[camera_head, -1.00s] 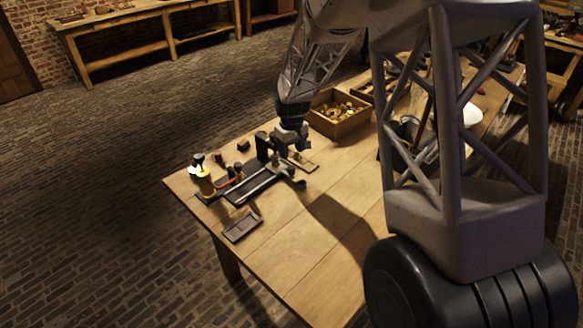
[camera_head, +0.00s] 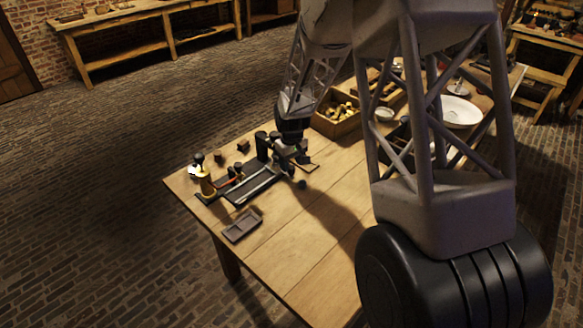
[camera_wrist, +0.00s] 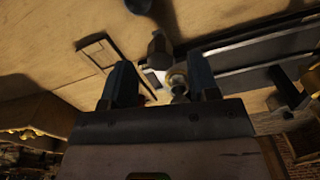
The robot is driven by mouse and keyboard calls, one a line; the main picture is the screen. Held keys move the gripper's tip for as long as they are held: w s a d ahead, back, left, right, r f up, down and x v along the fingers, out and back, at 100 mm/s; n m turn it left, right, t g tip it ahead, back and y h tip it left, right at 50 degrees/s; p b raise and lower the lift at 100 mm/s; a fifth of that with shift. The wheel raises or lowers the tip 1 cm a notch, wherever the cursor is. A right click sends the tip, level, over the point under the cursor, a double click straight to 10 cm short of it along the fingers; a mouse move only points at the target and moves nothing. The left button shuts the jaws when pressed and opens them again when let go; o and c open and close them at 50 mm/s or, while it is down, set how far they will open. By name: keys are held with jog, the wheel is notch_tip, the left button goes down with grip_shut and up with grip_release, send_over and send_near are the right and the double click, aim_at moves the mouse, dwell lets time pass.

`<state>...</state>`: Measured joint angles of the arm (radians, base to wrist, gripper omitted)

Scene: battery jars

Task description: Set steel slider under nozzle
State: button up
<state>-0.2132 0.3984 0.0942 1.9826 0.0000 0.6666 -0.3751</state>
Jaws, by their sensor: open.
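My gripper (camera_head: 287,160) is at the right end of a dark bench fixture (camera_head: 238,193) that carries a pale steel rail (camera_head: 256,186). In the wrist view my gripper (camera_wrist: 162,84) is open, its two dark fingers apart. A small round metal piece with a brass-coloured rim (camera_wrist: 178,76) shows between them, close to the right finger; I cannot tell whether this is the steel slider. The rail (camera_wrist: 250,52) runs off to the right there. A brass post with a dark top (camera_head: 206,184) stands at the fixture's left end. I cannot make out the nozzle for certain.
A dark, shallow compartment tray (camera_head: 242,226) lies in front of the fixture. Small dark blocks (camera_head: 243,145) stand behind it. A wooden box of brass parts (camera_head: 335,122) and a white dish (camera_head: 460,112) are farther right. The table's front middle is clear.

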jog(key=shift+f, duration=1.15)
jog(key=shift+c, duration=0.2)
grip_shut()
